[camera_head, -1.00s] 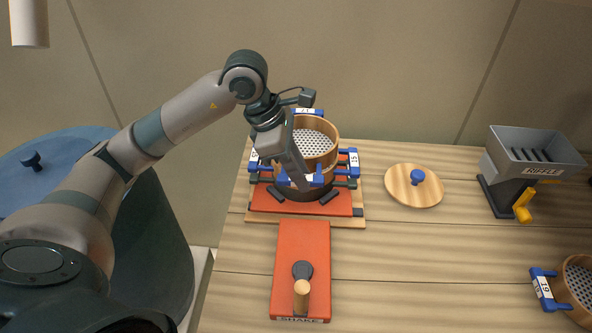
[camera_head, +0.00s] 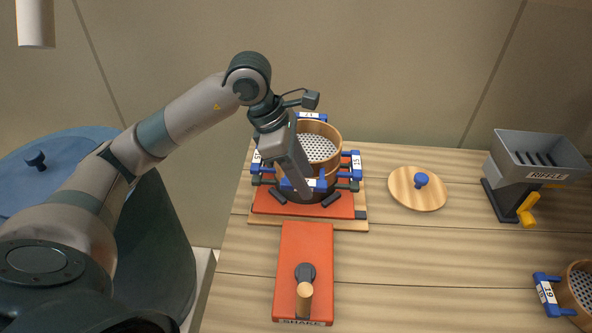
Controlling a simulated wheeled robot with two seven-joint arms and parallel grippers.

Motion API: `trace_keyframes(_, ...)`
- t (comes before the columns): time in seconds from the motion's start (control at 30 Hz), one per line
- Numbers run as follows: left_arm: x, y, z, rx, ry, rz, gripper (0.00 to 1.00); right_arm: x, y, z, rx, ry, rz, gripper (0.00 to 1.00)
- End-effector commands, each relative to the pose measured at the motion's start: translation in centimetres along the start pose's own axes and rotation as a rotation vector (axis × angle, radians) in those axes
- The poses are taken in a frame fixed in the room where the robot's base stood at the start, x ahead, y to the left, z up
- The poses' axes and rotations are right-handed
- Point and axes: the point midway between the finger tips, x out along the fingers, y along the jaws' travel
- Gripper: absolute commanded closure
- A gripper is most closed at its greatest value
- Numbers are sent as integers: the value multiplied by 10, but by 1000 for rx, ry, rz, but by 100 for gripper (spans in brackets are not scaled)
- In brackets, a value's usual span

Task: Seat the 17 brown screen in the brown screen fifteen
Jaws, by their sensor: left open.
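The 17 brown screen (camera_head: 318,147) is a round wooden-walled sieve with a perforated floor. It sits at the top of the stack, with blue tabs at its back and front. The brown screen fifteen is below it, mostly hidden; its blue 15 tab (camera_head: 356,165) shows at the right and another blue tab at the left. The upper screen looks level, but I cannot tell whether it is fully down. My left gripper (camera_head: 303,190) is open at the front blue tab, reaching down across the screen's left front. My right gripper is not in view.
The stack stands on a red shaker base (camera_head: 265,203) with a red handle plate (camera_head: 306,250) in front. A wooden lid (camera_head: 405,197), a grey riffle box (camera_head: 538,155) and a 19 screen (camera_head: 570,297) are to the right. The table between them is clear.

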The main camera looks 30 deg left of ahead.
Motion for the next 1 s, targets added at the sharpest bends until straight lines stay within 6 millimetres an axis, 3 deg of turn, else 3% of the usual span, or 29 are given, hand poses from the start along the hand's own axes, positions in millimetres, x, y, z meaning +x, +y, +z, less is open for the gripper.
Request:
trace_keyframes(0.03,13,0,-6,0,0,1,60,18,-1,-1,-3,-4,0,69)
trace_keyframes(1.0,-35,0,-7,0,0,2,60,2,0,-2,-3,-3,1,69)
